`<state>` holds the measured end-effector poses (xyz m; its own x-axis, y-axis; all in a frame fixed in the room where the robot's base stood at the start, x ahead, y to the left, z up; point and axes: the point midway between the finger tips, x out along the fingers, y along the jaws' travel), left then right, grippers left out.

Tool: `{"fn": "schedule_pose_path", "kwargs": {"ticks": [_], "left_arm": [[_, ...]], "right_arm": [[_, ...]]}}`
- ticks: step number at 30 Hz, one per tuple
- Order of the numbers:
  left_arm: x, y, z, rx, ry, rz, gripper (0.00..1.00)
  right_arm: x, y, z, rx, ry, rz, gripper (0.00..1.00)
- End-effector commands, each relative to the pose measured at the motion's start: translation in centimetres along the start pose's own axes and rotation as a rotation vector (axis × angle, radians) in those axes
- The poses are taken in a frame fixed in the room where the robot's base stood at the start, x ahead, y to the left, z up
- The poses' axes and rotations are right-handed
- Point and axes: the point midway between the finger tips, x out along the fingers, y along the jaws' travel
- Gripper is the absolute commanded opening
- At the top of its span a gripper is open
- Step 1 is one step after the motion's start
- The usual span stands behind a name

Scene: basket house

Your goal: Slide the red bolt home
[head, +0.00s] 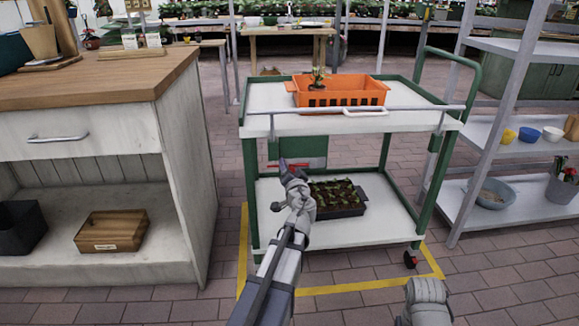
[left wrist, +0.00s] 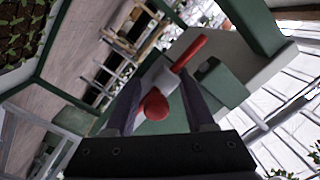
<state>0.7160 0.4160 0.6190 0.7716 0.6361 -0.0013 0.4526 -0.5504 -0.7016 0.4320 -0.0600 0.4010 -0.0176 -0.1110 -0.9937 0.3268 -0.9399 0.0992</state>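The red bolt (left wrist: 190,52) shows in the left wrist view as a slanted red rod coming out of a pale grey piece, with a rounded red knob (left wrist: 152,105) nearer to me. A green block (left wrist: 222,84) with a dark opening is beside it. My left gripper (left wrist: 162,82) has its fingers apart, one on each side of the knob and pale piece; contact is unclear. Only part of my right arm shows, at the bottom.
The green-framed cart (head: 432,190) carries an orange crate (head: 345,97) above and a dark seedling tray (head: 340,212) below. A wooden-topped cabinet (head: 185,150) stands left, a grey shelf (head: 480,205) right. Brick floor is free between cabinet and cart.

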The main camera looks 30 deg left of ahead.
Motion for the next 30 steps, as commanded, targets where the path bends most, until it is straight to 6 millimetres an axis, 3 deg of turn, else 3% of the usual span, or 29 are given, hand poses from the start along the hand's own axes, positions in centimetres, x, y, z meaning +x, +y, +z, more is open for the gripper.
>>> {"fn": "schedule_pose_path", "kwargs": {"ticks": [13, 24, 30], "left_arm": [[-0.8, 0.1, -0.1, 0.005, 0.003, 0.002, 0.59], [-6.4, 0.0, 0.1, 0.003, 0.003, 0.002, 0.59], [-7.9, 0.0, 0.0, 0.003, 0.002, 0.001, 0.59]], "right_arm": [[0.0, 0.0, 0.0, 0.000, 0.000, 0.000, 0.50], [0.0, 0.0, 0.0, 0.000, 0.000, 0.000, 0.50], [0.0, 0.0, 0.0, 0.000, 0.000, 0.000, 0.50]]}}
